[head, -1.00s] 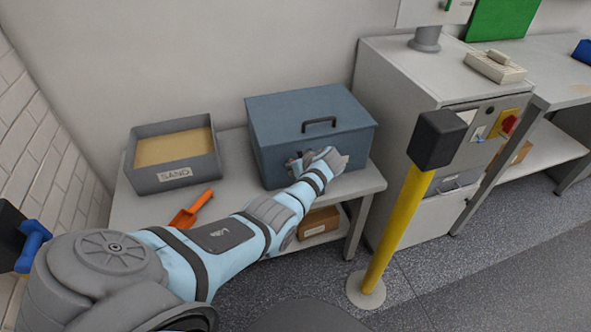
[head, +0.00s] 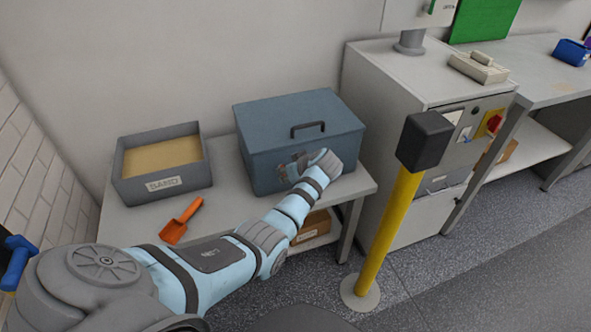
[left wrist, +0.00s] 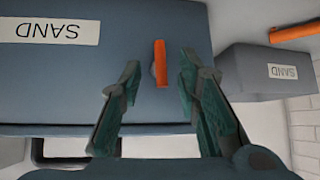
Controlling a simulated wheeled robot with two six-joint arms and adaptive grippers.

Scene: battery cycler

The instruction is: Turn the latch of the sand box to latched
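The closed blue-grey sand box (head: 300,140) sits on a low bench in the head view, with a dark handle on its lid. In the left wrist view its front (left wrist: 60,85) carries an upside-down SAND label. The orange latch (left wrist: 161,63) is a narrow bar that stands upright in that picture. My left gripper (left wrist: 160,68) is open, with one finger on each side of the latch and gaps visible at both sides. In the head view my left gripper (head: 288,168) is at the box front and hides the latch. My right gripper is not in view.
An open grey tray of sand (head: 195,183) stands left of the box. An orange scoop (head: 181,221) lies on the bench (head: 140,228). A yellow post (head: 388,232) with a black head stands at right, before a grey cabinet (head: 382,100).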

